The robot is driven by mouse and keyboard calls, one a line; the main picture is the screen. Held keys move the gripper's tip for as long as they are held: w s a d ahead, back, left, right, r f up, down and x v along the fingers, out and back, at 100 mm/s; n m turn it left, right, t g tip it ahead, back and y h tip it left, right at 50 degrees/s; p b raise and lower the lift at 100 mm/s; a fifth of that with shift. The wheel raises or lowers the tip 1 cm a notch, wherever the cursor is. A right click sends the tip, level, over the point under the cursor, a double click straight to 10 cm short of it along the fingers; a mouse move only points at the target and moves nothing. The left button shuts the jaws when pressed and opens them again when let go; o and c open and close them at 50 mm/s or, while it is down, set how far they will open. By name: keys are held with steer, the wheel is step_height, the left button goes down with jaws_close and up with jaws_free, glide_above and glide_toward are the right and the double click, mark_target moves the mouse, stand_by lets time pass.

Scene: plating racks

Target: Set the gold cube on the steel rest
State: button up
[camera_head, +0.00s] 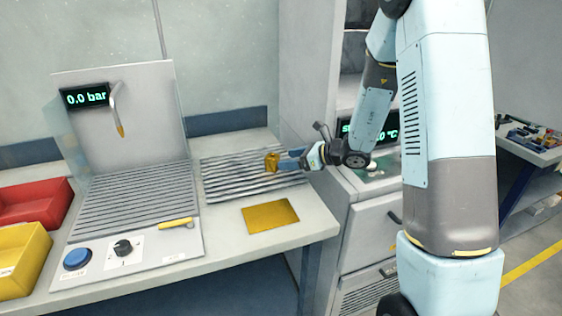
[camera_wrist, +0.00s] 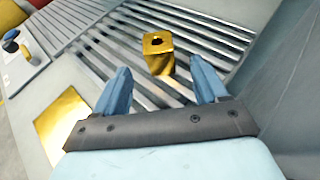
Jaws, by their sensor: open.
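The gold cube (camera_head: 271,162), with a dark hole in its top, stands on the slatted steel rest (camera_head: 222,186) near its right part. In the wrist view the cube (camera_wrist: 158,52) is upright on the slats of the rest (camera_wrist: 215,38). My gripper (camera_head: 284,160) is open and low over the rest, just right of the cube in the head view. In the wrist view its two blue fingertips (camera_wrist: 160,68) lie left and right of the cube's lower part, with gaps on both sides. The cube's underside is hidden.
A flat gold plate (camera_head: 270,216) lies on the bench in front of the rest. Left stands a slatted station (camera_head: 140,205) with a gauge, nozzle, yellow-handled tool and knobs. Red (camera_head: 35,203) and yellow (camera_head: 22,262) bins are far left. A grey cabinet (camera_head: 372,235) stands right.

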steer(key=v, duration=0.6)
steer(key=s+r+n+g+h, duration=0.3)
steer(key=s+r+n+g, duration=0.2)
steer(key=s+r+n, duration=0.75)
steer(key=s+d+r+n+t+h, duration=0.2)
steer(key=s+d+r+n+h, duration=0.1)
steer(key=s, duration=0.5)
steer(key=s+d+r+n+t+h, duration=0.2)
steer(key=s+d+r+n+h, duration=0.1)
steer(key=s+d+n+h, duration=0.2)
steer(key=s+d+n, duration=0.2)
steer(key=s+n, duration=0.1)
steer(key=shift+d+r+h, duration=0.2)
steer(key=shift+r+h, duration=0.2)
